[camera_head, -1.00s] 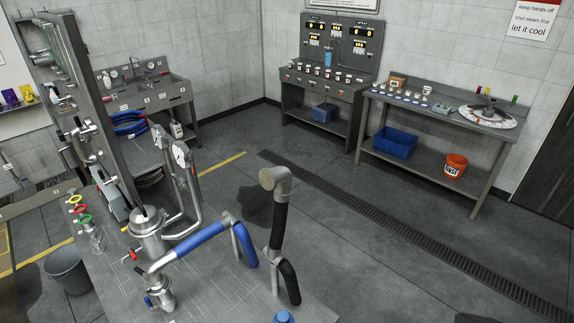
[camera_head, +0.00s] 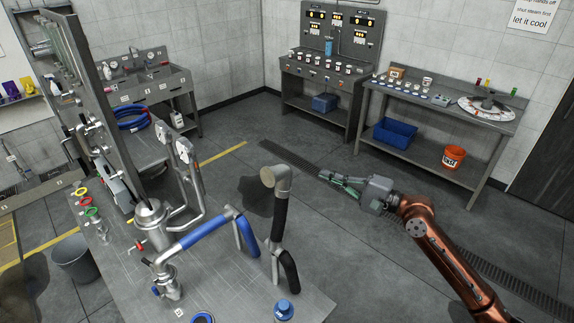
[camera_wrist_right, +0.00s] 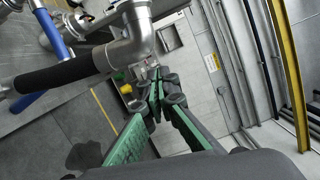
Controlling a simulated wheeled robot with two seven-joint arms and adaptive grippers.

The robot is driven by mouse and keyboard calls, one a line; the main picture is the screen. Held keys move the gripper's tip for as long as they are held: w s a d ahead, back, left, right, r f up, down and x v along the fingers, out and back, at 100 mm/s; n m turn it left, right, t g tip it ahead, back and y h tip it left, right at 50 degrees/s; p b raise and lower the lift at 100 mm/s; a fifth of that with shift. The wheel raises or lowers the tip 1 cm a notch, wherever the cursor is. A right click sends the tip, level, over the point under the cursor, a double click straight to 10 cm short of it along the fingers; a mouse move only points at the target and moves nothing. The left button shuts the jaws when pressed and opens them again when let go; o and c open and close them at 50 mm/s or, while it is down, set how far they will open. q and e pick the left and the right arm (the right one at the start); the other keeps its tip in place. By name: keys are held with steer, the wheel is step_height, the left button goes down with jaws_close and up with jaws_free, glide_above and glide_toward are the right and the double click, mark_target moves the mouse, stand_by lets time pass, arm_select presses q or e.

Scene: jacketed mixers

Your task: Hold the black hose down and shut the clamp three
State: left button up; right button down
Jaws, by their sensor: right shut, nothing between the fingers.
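The black hose (camera_head: 279,220) stands upright on a pipe at the grey bench's right part, with a metal elbow (camera_head: 276,178) on top. In the right wrist view the black hose (camera_wrist_right: 62,73) runs in from the left to the metal elbow (camera_wrist_right: 135,42). My right gripper (camera_head: 328,177) is right of the elbow, apart from the hose, and points left. In the right wrist view its green-padded fingers (camera_wrist_right: 156,100) are shut and empty, close below the elbow in the picture. I cannot tell which fitting is clamp three. My left gripper is not in view.
A blue hose (camera_head: 203,232) and a steel vessel (camera_head: 151,213) with a red handle (camera_head: 139,245) are on the bench left of the black hose. A blue-capped container (camera_head: 284,310) is at the front. Floor with a drain grate (camera_head: 310,166) lies behind.

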steer(key=w+a+r+p, duration=0.1)
steer(key=a+p, duration=0.5)
steer(key=a, duration=0.6)
steer(key=shift+w+r, duration=0.4)
steer(key=shift+w, duration=0.05)
